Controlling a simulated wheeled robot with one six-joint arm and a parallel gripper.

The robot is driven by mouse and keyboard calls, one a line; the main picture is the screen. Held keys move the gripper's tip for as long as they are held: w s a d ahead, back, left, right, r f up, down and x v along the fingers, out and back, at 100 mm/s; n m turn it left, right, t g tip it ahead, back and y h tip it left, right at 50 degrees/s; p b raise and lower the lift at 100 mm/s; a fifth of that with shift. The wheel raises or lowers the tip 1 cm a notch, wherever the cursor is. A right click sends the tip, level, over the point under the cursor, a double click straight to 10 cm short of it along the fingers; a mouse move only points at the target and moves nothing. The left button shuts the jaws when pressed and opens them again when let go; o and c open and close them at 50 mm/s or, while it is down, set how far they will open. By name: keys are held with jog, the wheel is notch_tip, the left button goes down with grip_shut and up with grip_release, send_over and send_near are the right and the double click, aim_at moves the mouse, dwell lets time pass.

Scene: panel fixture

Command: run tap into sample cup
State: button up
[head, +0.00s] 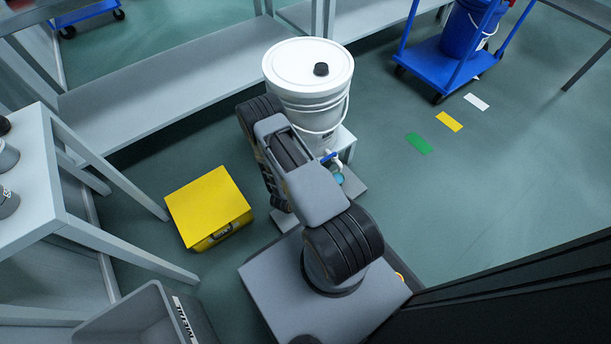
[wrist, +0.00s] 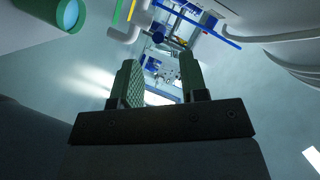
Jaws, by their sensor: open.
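A white lidded bucket (head: 308,75) stands on a small grey stand; its side also shows at the right of the wrist view (wrist: 295,45). A tap with a blue lever (head: 329,157) is low on its front, and a blue lever (wrist: 213,33) shows at the top of the wrist view. A small teal sample cup (head: 338,178) sits below the tap, partly hidden by my arm. A green-rimmed round part with blue inside (wrist: 69,15) at the wrist view's top left is probably this cup. My gripper (wrist: 160,78) is open and empty, with the lever beyond its fingertips. My arm hides it in the head view.
A yellow case (head: 210,205) lies on the floor left of my arm. A grey bin (head: 140,318) and a grey table (head: 40,180) stand at the left. A blue cart (head: 445,62) is at the back right. The floor right of the bucket is mostly clear, with coloured floor markers (head: 448,121).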

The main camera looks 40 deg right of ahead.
jog(key=p+v, duration=0.1)
jog(key=v, duration=0.5)
dwell(0.5)
